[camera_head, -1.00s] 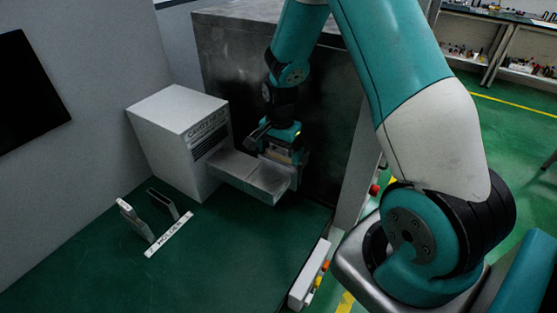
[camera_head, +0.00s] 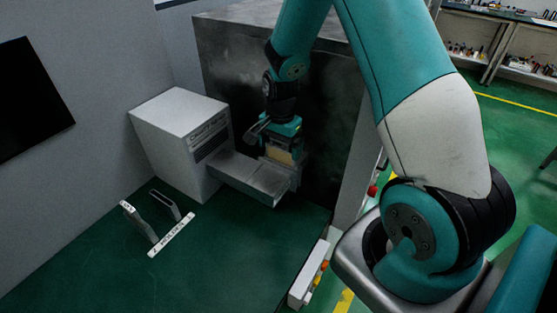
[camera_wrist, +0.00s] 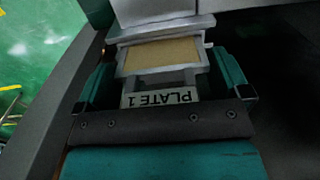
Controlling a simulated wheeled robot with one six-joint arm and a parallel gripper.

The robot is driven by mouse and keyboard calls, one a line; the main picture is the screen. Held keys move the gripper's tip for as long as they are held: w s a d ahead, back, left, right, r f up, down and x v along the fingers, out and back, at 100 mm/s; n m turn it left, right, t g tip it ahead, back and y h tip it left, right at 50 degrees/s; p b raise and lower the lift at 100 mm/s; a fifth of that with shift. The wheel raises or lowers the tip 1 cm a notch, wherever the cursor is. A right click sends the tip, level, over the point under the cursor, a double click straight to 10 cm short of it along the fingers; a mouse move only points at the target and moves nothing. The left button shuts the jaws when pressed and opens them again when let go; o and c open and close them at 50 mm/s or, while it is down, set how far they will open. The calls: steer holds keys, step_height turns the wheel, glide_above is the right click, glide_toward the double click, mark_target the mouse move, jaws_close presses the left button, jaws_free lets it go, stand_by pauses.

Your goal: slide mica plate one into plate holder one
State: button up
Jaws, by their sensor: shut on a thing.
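My gripper (camera_head: 282,146) is shut on mica plate one, a framed plate with a tan window (camera_wrist: 160,57) and an upside-down "PLATE 1" label (camera_wrist: 161,97) in the wrist view. The teal fingers stand on either side of the plate. In the head view, the plate (camera_head: 280,155) is at the right end of a grey metal trough-like part (camera_head: 247,176). In the wrist view, its far edge meets a pale metal piece (camera_wrist: 165,10). I cannot tell whether it is inside a slot. No holder label is readable.
A white box (camera_head: 178,120) with a vent and label stands left of the metal part. A dark metal cabinet (camera_head: 235,60) rises behind. The table's front left is clear.

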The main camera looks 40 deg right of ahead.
steer(key=shift+r+p, duration=1.2)
steer(key=shift+r, duration=0.5)
